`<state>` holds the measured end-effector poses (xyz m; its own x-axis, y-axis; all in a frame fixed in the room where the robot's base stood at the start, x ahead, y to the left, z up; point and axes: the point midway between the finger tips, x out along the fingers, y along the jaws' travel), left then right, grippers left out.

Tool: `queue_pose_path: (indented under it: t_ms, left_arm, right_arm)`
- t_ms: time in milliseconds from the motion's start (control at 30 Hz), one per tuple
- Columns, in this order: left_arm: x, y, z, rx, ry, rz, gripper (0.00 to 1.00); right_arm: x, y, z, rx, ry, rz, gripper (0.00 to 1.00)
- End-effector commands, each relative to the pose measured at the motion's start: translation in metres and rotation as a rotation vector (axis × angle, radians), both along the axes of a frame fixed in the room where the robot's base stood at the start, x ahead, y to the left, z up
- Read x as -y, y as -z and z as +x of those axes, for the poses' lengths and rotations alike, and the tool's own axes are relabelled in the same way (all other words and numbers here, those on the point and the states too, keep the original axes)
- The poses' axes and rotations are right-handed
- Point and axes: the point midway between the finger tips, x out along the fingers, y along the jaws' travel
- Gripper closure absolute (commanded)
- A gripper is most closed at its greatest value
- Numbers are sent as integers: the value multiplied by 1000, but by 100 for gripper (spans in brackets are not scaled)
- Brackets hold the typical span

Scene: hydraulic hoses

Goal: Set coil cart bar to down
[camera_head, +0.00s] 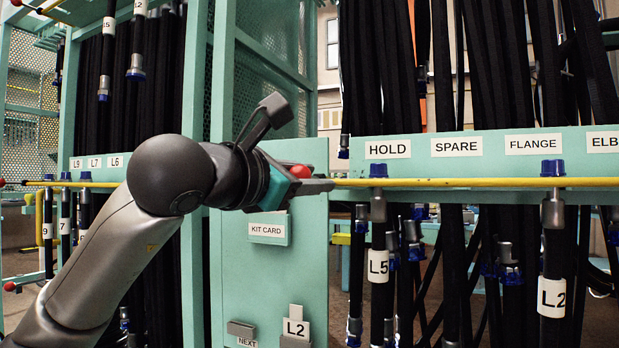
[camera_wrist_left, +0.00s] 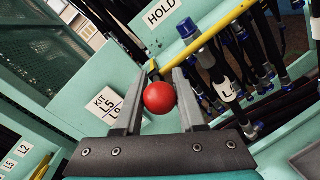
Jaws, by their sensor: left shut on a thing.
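A yellow bar (camera_head: 480,182) runs level across the front of the teal rail, below the name labels. It also shows in the left wrist view (camera_wrist_left: 202,34). A red ball knob (camera_wrist_left: 160,97) is at its near end. My left gripper (camera_head: 302,148) is shut on this red knob, with one finger on each side of it. In the head view the knob (camera_head: 300,171) is partly hidden by the gripper. I cannot tell from the labels whether this is the coil cart bar. My right gripper is not in view.
Hoses with blue caps, tagged L5 (camera_head: 378,267) and L2 (camera_head: 551,297), hang at the rail close by the bar. A teal panel with a KIT CARD label (camera_head: 267,230) stands below the gripper. Another yellow bar (camera_head: 90,184) crosses the left rack.

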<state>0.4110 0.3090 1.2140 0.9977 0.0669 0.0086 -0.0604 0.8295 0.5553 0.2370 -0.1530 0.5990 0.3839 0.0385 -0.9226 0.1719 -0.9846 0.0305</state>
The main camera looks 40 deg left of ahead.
Motion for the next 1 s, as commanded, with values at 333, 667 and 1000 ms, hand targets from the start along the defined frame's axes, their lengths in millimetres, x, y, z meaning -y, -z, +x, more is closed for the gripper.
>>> queue_pose_path:
  t_ms: [333, 667, 1000]
  left_arm:
    - [3, 2, 0, -4, 8, 2, 100]
    - [3, 1, 0, -3, 8, 2, 100]
    - [3, 1, 0, -2, 8, 2, 56]
  right_arm:
    - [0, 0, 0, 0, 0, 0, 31]
    - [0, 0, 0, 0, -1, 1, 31]
    - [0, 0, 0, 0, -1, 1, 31]
